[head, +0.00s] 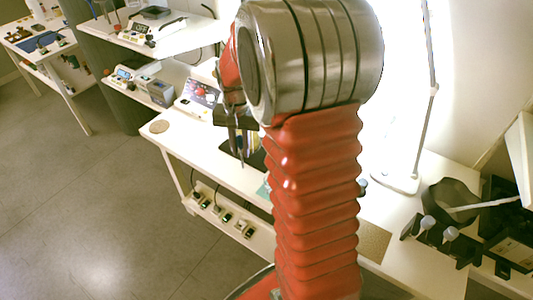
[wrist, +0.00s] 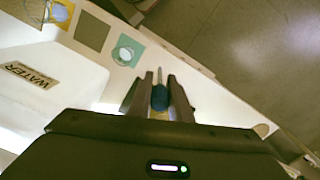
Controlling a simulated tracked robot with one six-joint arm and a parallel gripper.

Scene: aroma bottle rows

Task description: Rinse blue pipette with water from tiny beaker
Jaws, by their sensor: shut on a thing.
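My gripper (wrist: 160,88) is shut on the blue pipette (wrist: 159,97). Its blue bulb sits between the fingers in the wrist view and its pale tip points away from my gripper. In the head view my gripper (head: 237,148) hangs above the white bench, partly behind my arm. A small clear glass vessel (wrist: 125,54), which looks like the tiny beaker, stands on a teal mat (wrist: 136,46), apart from the pipette and up and left of it. A WATER label (wrist: 30,74) shows at the left of the wrist view.
Another round vessel (wrist: 57,12) stands near the top left of the wrist view. An olive square (wrist: 92,31) lies between it and the teal mat. In the head view a lamp base (head: 396,182) and a dark bowl (head: 450,200) stand right of my arm, which hides the bench's middle.

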